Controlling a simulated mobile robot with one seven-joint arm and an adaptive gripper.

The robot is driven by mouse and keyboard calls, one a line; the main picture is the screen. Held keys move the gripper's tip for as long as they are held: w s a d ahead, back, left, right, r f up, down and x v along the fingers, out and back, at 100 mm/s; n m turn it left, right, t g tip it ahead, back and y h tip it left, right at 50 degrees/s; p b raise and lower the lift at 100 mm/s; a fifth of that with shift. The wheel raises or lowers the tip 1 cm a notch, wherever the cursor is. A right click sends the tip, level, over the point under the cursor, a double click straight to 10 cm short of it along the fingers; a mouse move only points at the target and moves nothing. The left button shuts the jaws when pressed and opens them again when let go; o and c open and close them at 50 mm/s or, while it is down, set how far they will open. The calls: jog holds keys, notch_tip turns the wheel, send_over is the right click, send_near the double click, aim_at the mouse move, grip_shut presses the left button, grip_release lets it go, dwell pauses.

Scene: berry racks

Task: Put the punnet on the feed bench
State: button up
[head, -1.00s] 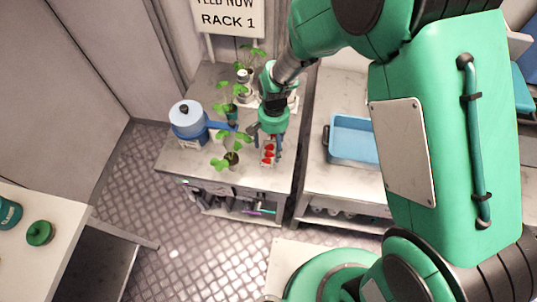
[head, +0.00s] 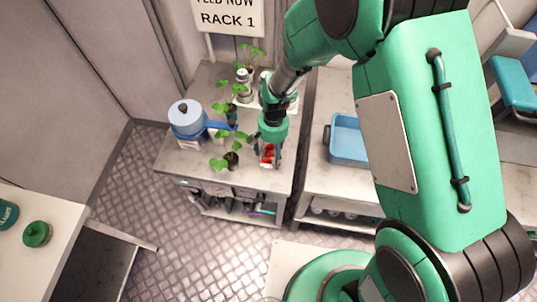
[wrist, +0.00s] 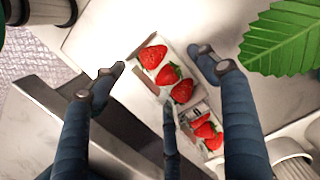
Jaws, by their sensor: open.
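The punnet (head: 266,165) of red strawberries stands upright near the right front edge of the bench (head: 188,163) under the "FEED NOW RACK 1" sign. In the wrist view the pale punnet (wrist: 146,86) shows strawberries in two groups. My gripper (head: 267,150) is low over it. In the wrist view my gripper (wrist: 158,70) is open, with fingers spread on either side of the punnet and one finger crossing in front of its middle. I cannot tell whether any finger touches it. The gripper hides part of the punnet in the head view.
Potted plants (head: 231,158) stand close left of and behind the gripper. A blue tray (head: 346,140) sits on the neighbouring bench to the right, across a narrow gap. A leaf (wrist: 288,38) hangs close in the wrist view.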

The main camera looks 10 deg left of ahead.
aim_at(272, 154)
jog(key=shift+f, duration=0.25)
dwell(0.4)
jog(key=shift+c, duration=0.5)
jog(key=c, duration=1.1)
jog(key=shift+o, duration=0.2)
jog(key=shift+r, duration=0.1)
notch_tip(272, 154, up, 10)
jog(key=p, duration=0.2)
jog(key=shift+r, duration=0.15)
